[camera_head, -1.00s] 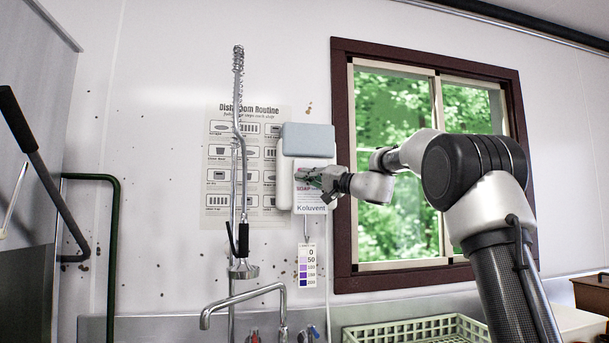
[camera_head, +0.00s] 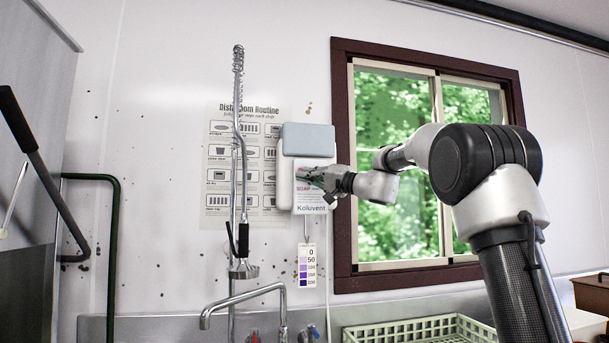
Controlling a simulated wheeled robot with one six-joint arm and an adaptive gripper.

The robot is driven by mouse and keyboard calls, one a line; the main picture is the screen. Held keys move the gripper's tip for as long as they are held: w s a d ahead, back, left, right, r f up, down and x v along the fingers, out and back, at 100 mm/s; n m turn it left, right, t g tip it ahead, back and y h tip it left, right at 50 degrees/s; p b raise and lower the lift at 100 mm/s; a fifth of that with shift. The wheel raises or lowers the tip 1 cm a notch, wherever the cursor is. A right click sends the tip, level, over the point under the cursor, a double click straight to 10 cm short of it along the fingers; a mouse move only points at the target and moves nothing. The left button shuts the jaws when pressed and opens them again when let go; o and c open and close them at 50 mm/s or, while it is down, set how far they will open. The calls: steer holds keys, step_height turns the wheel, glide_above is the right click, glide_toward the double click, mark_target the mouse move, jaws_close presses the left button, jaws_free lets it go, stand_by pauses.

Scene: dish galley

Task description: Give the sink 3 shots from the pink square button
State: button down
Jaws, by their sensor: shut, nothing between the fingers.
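Whether the tips touch the dispenser I cannot tell. The pink square button is not distinguishable; the fingers cover part of the dispenser's face. The sink basin itself is out of sight below; its bent faucet (camera_head: 245,296) shows at the bottom.
A tall spray hose (camera_head: 239,140) stands just left of the dispenser, before a wall poster (camera_head: 219,175). A colour strip (camera_head: 307,266) hangs below the dispenser. A pale green dish rack (camera_head: 420,330) sits under the window (camera_head: 400,240).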

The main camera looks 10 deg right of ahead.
steer(key=shift+w, duration=0.1)
stand_by(0.4)
steer(key=shift+w, duration=0.35)
steer(key=shift+w, duration=0.75)
stand_by(0.8)
steer(key=shift+s, duration=1.2)
steer(key=s, duration=0.5)
stand_by(0.8)
